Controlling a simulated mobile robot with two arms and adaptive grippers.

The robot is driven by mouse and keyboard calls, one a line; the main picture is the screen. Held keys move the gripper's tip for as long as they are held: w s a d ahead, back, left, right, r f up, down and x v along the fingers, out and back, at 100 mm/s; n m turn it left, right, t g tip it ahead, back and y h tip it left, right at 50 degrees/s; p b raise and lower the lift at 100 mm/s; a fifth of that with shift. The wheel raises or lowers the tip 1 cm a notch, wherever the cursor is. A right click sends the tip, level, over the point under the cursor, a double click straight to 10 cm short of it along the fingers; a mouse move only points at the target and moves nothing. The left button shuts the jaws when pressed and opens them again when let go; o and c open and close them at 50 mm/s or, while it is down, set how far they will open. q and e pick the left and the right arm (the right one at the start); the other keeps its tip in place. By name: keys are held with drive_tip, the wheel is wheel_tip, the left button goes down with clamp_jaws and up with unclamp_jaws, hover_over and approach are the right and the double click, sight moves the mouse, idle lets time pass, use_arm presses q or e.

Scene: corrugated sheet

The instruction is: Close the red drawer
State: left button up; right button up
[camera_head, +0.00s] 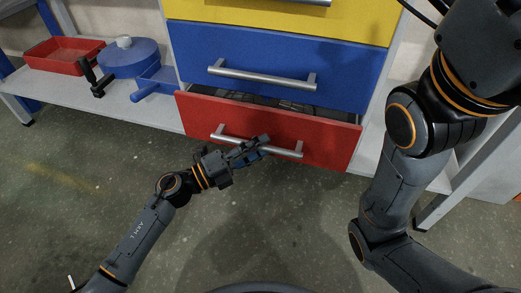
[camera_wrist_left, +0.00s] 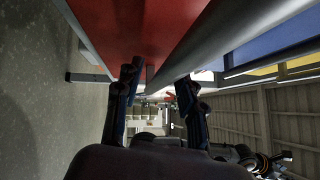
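The red drawer (camera_head: 330,142) is the lowest in the cabinet and stands partly pulled out. A dark gap above its front shows part of the inside. Its silver bar handle (camera_head: 285,151) runs across the front. My left gripper (camera_head: 260,147) is at the middle of this handle. In the left wrist view, my left gripper (camera_wrist_left: 158,95) has its fingers apart, with the red front (camera_wrist_left: 125,25) and the silver bar (camera_wrist_left: 195,45) close ahead. Whether the fingers touch the bar is unclear. My right arm shows at the right, but its gripper is out of view.
Above are a blue drawer (camera_head: 345,68) and a yellow drawer (camera_head: 270,15), both with silver handles. A shelf at the left holds a red tray (camera_head: 62,60), a blue pot (camera_head: 128,60) and other items. The floor (camera_head: 60,170) in front is clear.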

use_arm(q)
drive_tip(key=shift+w+d, duration=0.15)
drive_tip(key=shift+d, duration=0.1)
clamp_jaws()
